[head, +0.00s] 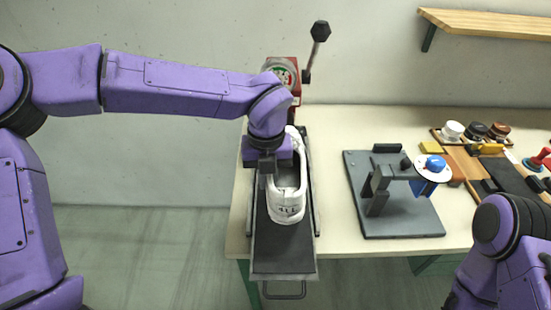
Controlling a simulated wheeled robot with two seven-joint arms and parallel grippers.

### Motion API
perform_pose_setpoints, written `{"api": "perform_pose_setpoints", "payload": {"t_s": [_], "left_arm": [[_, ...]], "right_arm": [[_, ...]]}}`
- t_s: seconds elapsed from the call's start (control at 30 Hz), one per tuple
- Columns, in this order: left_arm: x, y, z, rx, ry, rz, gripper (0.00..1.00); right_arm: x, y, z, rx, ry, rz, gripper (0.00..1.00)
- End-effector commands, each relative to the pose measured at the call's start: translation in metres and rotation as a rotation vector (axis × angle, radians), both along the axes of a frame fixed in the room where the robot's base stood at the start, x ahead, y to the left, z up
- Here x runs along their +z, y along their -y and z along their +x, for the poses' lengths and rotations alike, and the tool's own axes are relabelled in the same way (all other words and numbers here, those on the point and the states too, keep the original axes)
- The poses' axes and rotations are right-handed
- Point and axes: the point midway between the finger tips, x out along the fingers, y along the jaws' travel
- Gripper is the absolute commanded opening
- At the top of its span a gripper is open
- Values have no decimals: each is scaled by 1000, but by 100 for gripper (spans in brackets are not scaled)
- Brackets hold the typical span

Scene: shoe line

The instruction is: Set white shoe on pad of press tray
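The white shoe (287,207) sits over the dark press tray (283,262), its open top facing up and its lettered end toward the tray's front. The tray sticks out past the table's front edge. My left gripper (268,172) points down at the shoe's left side, partly covering it. Its fingers are small here and partly hidden, so I cannot tell whether they grip the shoe. The pad is hidden under the shoe, and I cannot tell whether the shoe touches it. My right arm is at the lower right; its gripper is outside the picture.
The red press (295,75) with its black-knobbed lever (318,40) stands behind the tray. A grey stand (395,218) with a blue-topped disc is to the right. Farther right are several small jars (475,131) and a brown board. A wooden shelf (490,24) hangs at upper right.

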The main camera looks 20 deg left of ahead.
Motion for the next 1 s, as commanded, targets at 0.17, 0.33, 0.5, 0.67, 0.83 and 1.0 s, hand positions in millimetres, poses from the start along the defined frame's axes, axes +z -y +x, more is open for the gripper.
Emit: {"api": "perform_pose_setpoints", "payload": {"t_s": [0.17, 0.33, 0.5, 0.67, 0.83, 1.0], "left_arm": [[-7, 2, -9, -5, 12, -1, 0], [-30, 1, -4, -5, 5, 1, 0], [-57, 1, 2, -3, -1, 0, 0], [-81, 0, 3, -2, -3, 0, 0], [-104, 0, 2, -1, -5, -2, 0], [-119, 0, 2, 0, -3, -2, 0]], "right_arm": [[-9, 0, -1, 0, -2, 0, 43], [-27, 0, -2, 0, -2, 0, 43], [-48, 0, -2, 0, -2, 0, 43], [-68, 0, -2, 0, 0, 0, 43], [-84, 0, -2, 0, -1, 1, 43], [-95, 0, -3, 0, -1, 0, 43]]}}
